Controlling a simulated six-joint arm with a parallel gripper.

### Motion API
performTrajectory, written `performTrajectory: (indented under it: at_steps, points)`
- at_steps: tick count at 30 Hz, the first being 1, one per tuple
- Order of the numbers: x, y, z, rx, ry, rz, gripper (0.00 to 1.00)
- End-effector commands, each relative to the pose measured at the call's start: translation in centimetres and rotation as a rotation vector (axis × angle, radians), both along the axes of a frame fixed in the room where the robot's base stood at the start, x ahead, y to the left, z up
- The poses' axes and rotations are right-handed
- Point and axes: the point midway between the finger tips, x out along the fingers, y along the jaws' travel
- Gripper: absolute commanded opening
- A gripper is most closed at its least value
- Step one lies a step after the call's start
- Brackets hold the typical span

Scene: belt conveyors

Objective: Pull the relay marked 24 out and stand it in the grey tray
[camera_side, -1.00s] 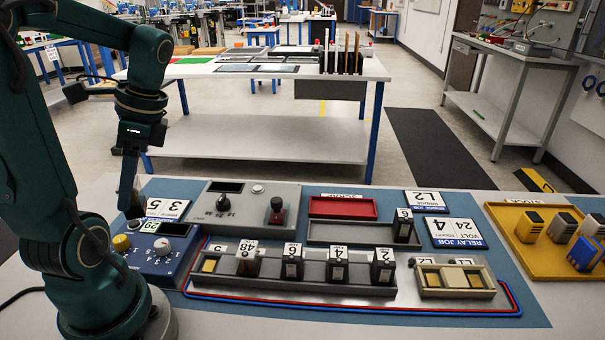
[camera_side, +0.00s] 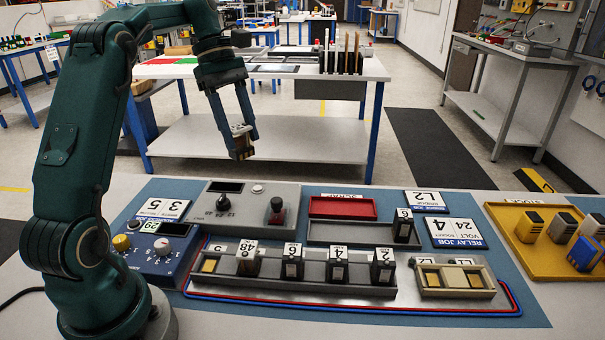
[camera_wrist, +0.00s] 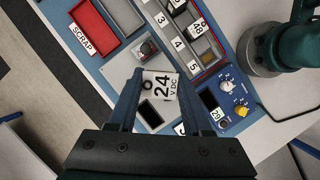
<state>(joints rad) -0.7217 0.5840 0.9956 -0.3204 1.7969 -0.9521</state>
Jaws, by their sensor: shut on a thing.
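The relay marked 24 (camera_wrist: 162,86) is between my fingers in the wrist view, its white tag reading 24 V DC. In the side view my gripper (camera_side: 241,138) is shut on this relay (camera_side: 243,149) and holds it high in the air, clear of the bench fixtures and slightly tilted. The grey tray (camera_side: 345,234) lies behind the relay rack, with another dark tagged relay (camera_side: 404,228) standing at its right end. The grey tray also shows at the top of the wrist view (camera_wrist: 122,14).
The rack (camera_side: 325,285) holds several tagged relays; its leftmost socket (camera_side: 208,265) is empty. A red scrap tray (camera_side: 342,207) lies behind the grey tray. A grey unit with knobs (camera_side: 245,205) and a blue meter box (camera_side: 160,250) stand at left. A yellow tray (camera_side: 515,250) is at right.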

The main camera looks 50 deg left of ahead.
Motion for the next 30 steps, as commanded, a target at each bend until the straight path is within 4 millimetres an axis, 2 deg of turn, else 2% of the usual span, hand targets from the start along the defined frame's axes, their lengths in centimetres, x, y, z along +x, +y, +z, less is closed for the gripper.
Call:
performTrajectory:
  at_steps: [8, 12, 18, 24, 27, 30]
  points:
    - [6.6, -3.6, -0.1, 0.000, -0.001, 0.437, 0.00]
    - [9.9, -6.2, -0.6, 0.000, -0.001, 0.627, 0.00]
    - [13.8, -10.8, -2.2, 0.000, 0.002, 0.801, 0.00]
    - [15.6, -15.1, -4.6, 0.001, 0.005, 0.792, 0.00]
    - [15.7, -16.7, -6.0, 0.001, 0.008, 0.759, 0.00]
    - [15.6, -17.3, -6.7, 0.000, 0.006, 0.744, 0.00]
